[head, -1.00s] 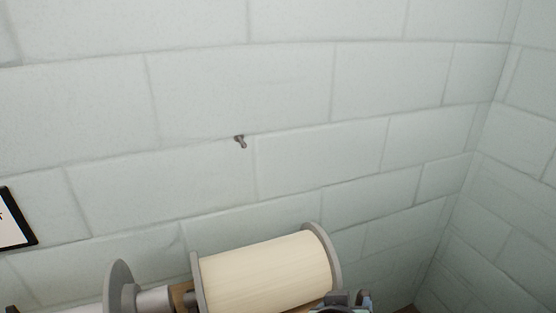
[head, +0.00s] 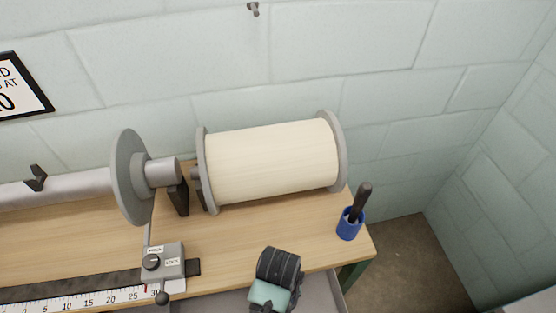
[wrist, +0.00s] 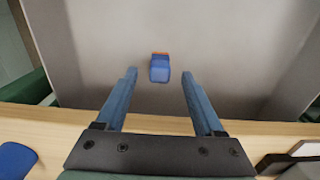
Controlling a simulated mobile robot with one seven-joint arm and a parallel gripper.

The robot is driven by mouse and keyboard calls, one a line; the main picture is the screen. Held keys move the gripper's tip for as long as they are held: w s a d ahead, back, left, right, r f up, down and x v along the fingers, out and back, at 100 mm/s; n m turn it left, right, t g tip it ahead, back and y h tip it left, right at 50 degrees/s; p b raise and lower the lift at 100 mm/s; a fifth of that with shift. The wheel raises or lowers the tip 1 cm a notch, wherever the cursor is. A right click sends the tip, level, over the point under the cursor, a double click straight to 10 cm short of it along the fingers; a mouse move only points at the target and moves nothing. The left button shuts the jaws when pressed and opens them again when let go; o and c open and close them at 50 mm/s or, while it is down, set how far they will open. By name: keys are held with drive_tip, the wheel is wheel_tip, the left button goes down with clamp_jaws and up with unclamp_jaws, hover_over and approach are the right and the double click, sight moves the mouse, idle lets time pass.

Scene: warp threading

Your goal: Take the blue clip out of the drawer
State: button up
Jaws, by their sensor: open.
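The blue clip (wrist: 160,70) lies on the grey floor of the open drawer (wrist: 230,50) in the wrist view, with an orange-red strip along its far edge. My gripper (wrist: 160,76) is open and empty. Its two blue fingers point into the drawer, and the clip appears between and beyond their tips, untouched as far as I can see. In the head view, part of the drawer (head: 326,292) shows below the bench's front edge. My dark, ribbed wrist is in front of it, and the clip is hidden there.
The wooden bench (head: 80,235) carries a cream warp roll (head: 270,160), a grey disc (head: 132,178), a lock block (head: 163,263) and a ruler (head: 80,298). A blue cup (head: 349,226) with a dark-handled tool stands at the right corner. The drawer walls flank my fingers.

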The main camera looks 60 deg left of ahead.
wheel_tip(320, 180, down, 5)
drive_tip(key=shift+a+f+b, duration=0.1)
drive_tip(key=shift+b, duration=0.3)
clamp_jaws()
